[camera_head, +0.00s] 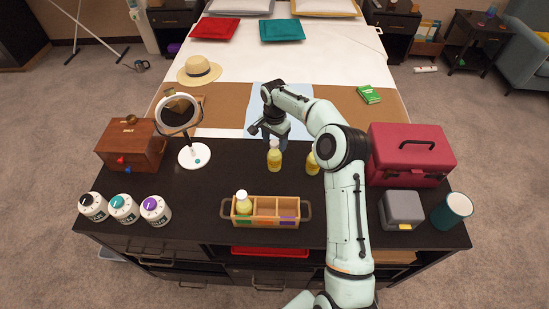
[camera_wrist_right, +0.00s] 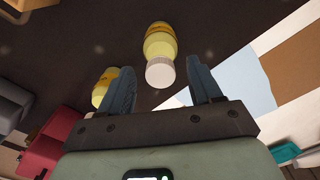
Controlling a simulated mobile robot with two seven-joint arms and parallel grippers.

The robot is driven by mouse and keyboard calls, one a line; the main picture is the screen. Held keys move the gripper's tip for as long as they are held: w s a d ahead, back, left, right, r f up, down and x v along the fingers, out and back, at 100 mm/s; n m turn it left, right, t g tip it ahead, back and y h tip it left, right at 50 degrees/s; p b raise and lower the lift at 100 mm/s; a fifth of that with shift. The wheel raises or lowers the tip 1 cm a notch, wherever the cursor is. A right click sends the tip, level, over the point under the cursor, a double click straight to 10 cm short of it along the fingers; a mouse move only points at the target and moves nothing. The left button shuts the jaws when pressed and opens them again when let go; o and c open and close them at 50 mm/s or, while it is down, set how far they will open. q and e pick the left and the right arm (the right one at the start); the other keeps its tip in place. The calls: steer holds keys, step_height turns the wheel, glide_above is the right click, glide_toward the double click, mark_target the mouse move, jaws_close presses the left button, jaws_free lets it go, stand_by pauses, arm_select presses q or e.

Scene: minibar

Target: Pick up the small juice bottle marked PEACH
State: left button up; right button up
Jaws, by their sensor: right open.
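A small yellow juice bottle (camera_head: 274,157) with a white cap stands upright on the dark cabinet top. A second yellow bottle (camera_head: 313,163) stands to its right, partly hidden by my right arm. A third bottle (camera_head: 243,204) stands in the left compartment of a wooden caddy (camera_head: 264,222). I cannot read PEACH on any of them. My right gripper (camera_head: 276,136) is open and empty, just behind the first bottle. In the right wrist view, that bottle (camera_wrist_right: 159,42) shows ahead between the fingers; the other bottle (camera_wrist_right: 103,90) is partly behind the left finger. My left gripper is not in view.
A round mirror (camera_head: 194,155) and a wooden box (camera_head: 131,146) stand at left, with several white jars (camera_head: 123,208) in front. A red case (camera_head: 411,154), a grey box (camera_head: 402,210) and a teal cup (camera_head: 452,211) stand at right. The bed (camera_head: 330,60) lies behind.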

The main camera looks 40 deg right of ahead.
steer(key=shift+f, duration=0.9)
steer(key=shift+r, duration=0.1)
jaws_close()
